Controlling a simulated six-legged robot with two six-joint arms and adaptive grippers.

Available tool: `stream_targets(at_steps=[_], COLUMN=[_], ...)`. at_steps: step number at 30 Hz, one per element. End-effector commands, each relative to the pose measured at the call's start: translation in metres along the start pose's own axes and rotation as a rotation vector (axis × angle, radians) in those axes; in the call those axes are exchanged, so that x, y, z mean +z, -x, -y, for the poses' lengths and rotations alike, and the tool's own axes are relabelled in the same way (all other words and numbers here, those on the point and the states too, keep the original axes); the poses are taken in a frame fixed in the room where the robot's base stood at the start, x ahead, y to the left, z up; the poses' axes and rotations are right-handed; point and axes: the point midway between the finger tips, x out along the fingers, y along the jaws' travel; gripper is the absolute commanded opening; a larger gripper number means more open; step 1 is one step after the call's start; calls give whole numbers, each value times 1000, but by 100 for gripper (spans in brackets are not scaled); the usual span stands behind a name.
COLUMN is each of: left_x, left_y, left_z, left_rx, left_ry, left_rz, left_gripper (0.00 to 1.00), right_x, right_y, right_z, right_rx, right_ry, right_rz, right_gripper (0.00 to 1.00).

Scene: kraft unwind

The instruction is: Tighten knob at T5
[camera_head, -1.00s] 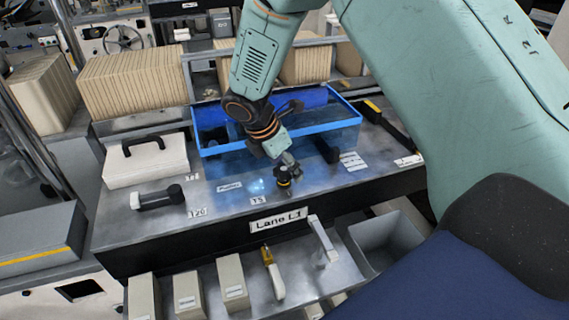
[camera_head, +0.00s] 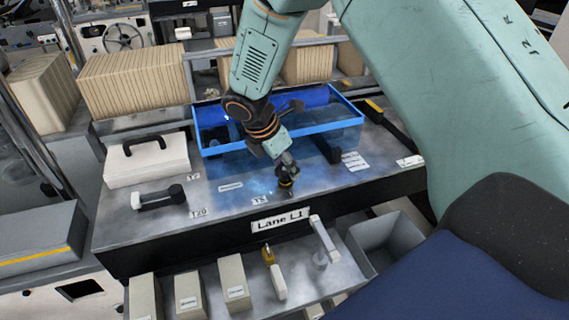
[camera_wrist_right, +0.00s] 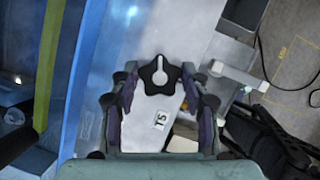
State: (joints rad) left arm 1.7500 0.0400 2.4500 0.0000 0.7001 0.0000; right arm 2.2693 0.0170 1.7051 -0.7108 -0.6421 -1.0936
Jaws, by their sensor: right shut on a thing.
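The knob is dark and star-shaped with a pale pointer mark, seen from above in the right wrist view (camera_wrist_right: 153,88). It stands by the T5 label (camera_wrist_right: 160,120) near the front edge of the metal bench. In the head view the knob (camera_head: 286,184) is small and partly covered by my right gripper (camera_head: 286,174), which points down at it. In the right wrist view my right gripper's fingers (camera_wrist_right: 162,92) are on either side of the knob, and the gripper is shut on it. My left gripper is in neither view.
A blue-rimmed bin (camera_head: 205,150) stands behind the knob. A white case (camera_head: 146,164) and a black-and-white tool (camera_head: 158,198) lie to the left. A lower shelf in front holds several beige boxes (camera_head: 234,284) and a yellow-and-white tool (camera_head: 277,280). A grey bin (camera_head: 385,236) is at right.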

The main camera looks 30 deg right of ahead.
Motion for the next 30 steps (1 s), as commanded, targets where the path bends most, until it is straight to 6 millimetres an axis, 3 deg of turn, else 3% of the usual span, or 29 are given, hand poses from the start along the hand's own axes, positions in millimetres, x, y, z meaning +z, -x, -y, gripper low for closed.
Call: stream_targets(at_steps=[11,30], left_x=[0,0], left_y=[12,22], left_z=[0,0], left_rx=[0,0], left_ry=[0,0], left_rz=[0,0], left_gripper=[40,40], right_x=[0,1], right_y=[0,-1], right_z=[0,-1], right_rx=[-69,-298], right_ry=[-158,-714], right_rz=[-1,0], right_gripper=[15,15])
